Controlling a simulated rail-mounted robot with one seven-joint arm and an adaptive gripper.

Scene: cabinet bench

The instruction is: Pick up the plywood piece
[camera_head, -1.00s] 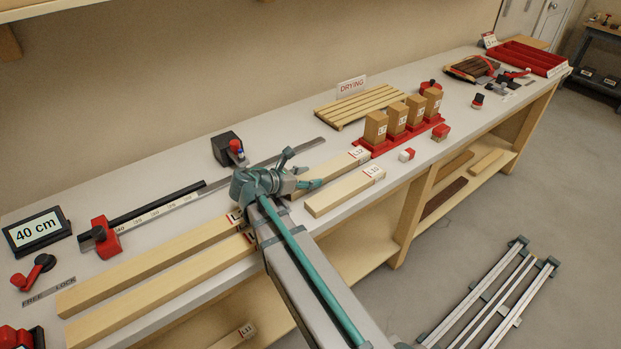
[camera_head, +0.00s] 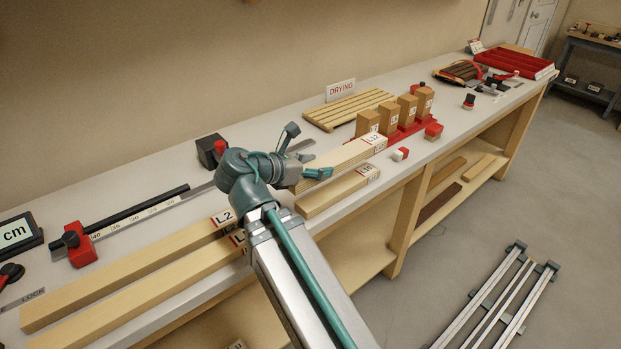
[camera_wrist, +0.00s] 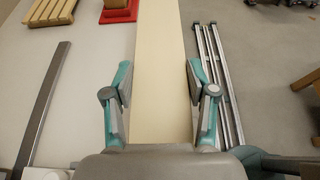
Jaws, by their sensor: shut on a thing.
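The plywood piece (camera_head: 343,157) is a long, pale board with layered edges and a label that seems to read L12. My gripper (camera_head: 306,174) is shut on it near its left end and holds it above the bench. In the wrist view the pale face of the piece (camera_wrist: 160,50) runs between the two fingers (camera_wrist: 158,82), with a finger along each side. The near end of the piece is hidden by my gripper.
A second pale board (camera_head: 340,190) lies on the bench just in front. Red-based upright blocks (camera_head: 408,108) and a drying rack (camera_head: 348,107) stand beyond. Two long boards (camera_head: 130,275) lie at left. A black stop block (camera_head: 209,151) stands behind my gripper.

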